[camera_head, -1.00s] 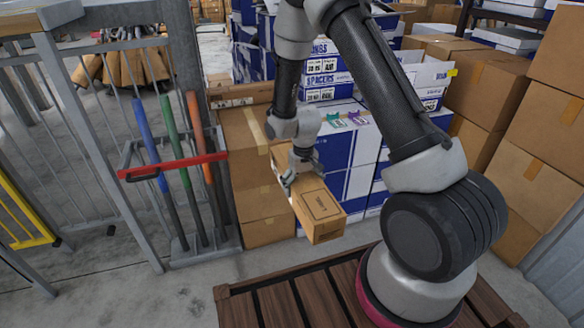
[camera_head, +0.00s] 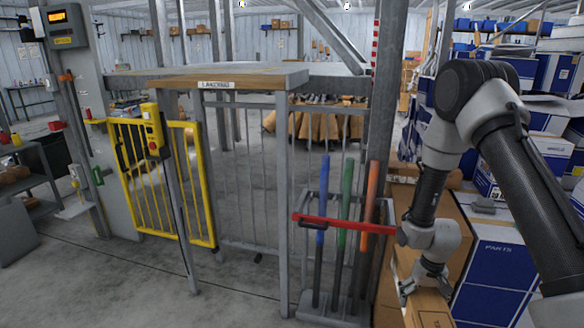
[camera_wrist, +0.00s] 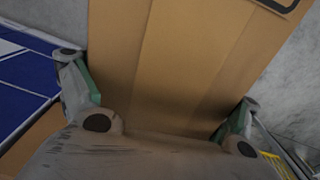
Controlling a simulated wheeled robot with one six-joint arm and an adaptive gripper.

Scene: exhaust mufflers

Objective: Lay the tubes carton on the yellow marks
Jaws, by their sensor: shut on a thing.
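My gripper (camera_head: 424,284) is at the lower right of the head view, shut on a long brown carton (camera_head: 428,310). Only part of the carton shows there; the rest is cut off by the bottom edge. In the wrist view the carton (camera_wrist: 185,60) fills the middle, with a finger of my gripper (camera_wrist: 158,105) on either side of it. A dark printed outline shows near its top right. I cannot read its label, so I cannot tell whether it is the tubes carton.
A yellow gate (camera_head: 160,190) is at the left. A rack with coloured poles and a red bar (camera_head: 345,223) stands beside my arm. Blue-white boxes (camera_head: 495,275) are at the right. Grey floor is open at left.

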